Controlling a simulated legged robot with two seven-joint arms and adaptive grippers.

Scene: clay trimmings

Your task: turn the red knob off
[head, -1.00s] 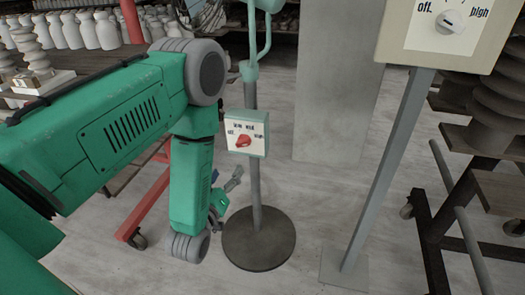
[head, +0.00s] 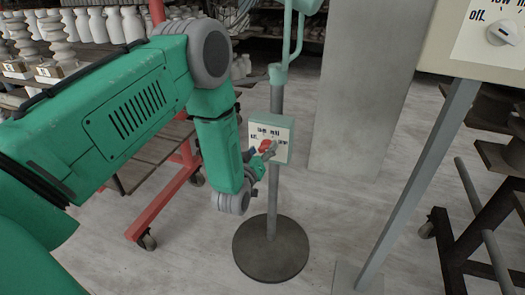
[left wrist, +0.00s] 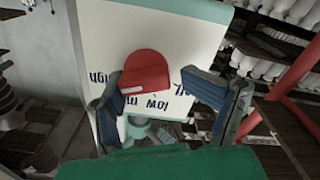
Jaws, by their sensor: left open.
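The red knob (head: 266,146) sits on the white face of a small control box (head: 284,152) on a round-based stand. In the left wrist view the knob (left wrist: 146,75) shows large, with a white mark at its lower left edge, toward the side between the "low m" and "high" lettering. My left gripper (head: 264,154) is at the box's face. In the left wrist view its open fingers (left wrist: 148,88) are on either side of the knob, and I cannot tell whether they touch it. The fingers partly cover the lettering. My right gripper is not in view.
A red rack frame (head: 168,195) is behind my left arm. Shelves of white pottery (head: 85,25) are at the back. Floor between the stands is clear.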

